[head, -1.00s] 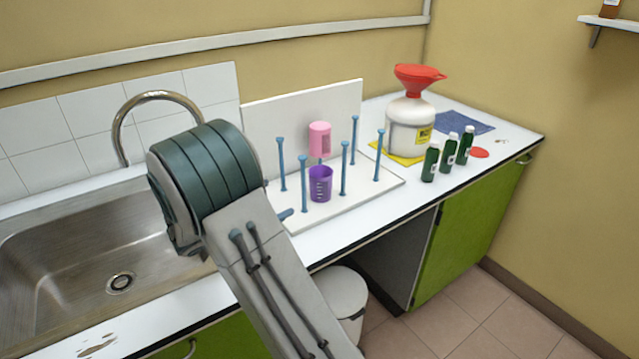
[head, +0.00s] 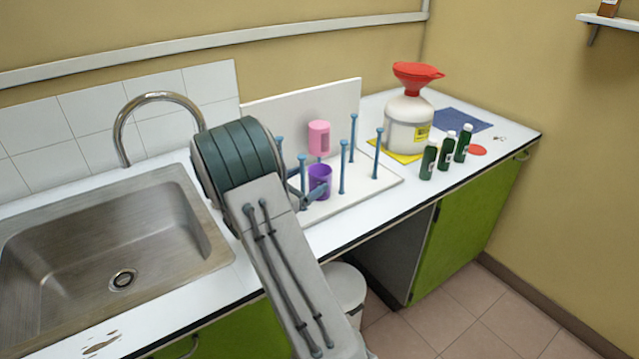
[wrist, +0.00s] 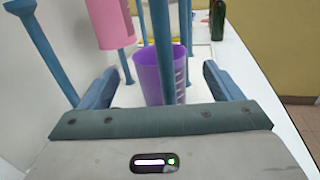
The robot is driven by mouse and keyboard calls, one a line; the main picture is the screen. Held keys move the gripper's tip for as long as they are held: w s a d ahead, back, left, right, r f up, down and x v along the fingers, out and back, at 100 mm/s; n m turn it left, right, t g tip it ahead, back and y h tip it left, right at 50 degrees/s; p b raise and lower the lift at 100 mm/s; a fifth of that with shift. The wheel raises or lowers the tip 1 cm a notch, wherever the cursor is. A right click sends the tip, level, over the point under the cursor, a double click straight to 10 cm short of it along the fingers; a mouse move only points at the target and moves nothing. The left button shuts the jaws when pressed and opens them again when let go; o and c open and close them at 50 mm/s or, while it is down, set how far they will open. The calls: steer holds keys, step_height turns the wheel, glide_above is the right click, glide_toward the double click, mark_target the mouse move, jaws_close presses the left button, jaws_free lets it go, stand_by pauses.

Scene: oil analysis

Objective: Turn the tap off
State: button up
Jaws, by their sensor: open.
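The tap (head: 122,128) is a tall arched metal spout behind the sink in the head view. Its spout end meets the edge of my arm in the picture, and I see no handle. No water stream shows. My gripper (wrist: 162,88) is to the right of the tap, over the white peg rack. It is open, with its two blue fingers apart. In the wrist view a blue peg (wrist: 163,40) and the purple cup (wrist: 145,72) show between and beyond the fingers. I cannot tell whether the fingers touch them.
The steel sink (head: 60,285) is empty. A pink cup (head: 318,140) hangs on the rack board (head: 385,187). A white jug (head: 407,125) with a red funnel and green bottles (head: 447,150) stand farther right. A white bin (head: 345,287) is below the counter.

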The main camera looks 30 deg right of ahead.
steer(key=shift+x, duration=1.45)
steer(key=c, duration=1.2)
steer(key=shift+o, duration=0.2)
steer(key=shift+a+r, duration=0.1)
steer(key=shift+s+r, duration=0.3)
steer(key=shift+s, duration=0.05)
step_height(320, 180, up, 11)
steer(key=s+a+b, duration=0.2)
steer(key=s+b, duration=0.1)
steer(key=s, duration=1.6)
steer(key=shift+a, duration=0.3)
steer(key=shift+f, duration=0.15)
stand_by(0.6)
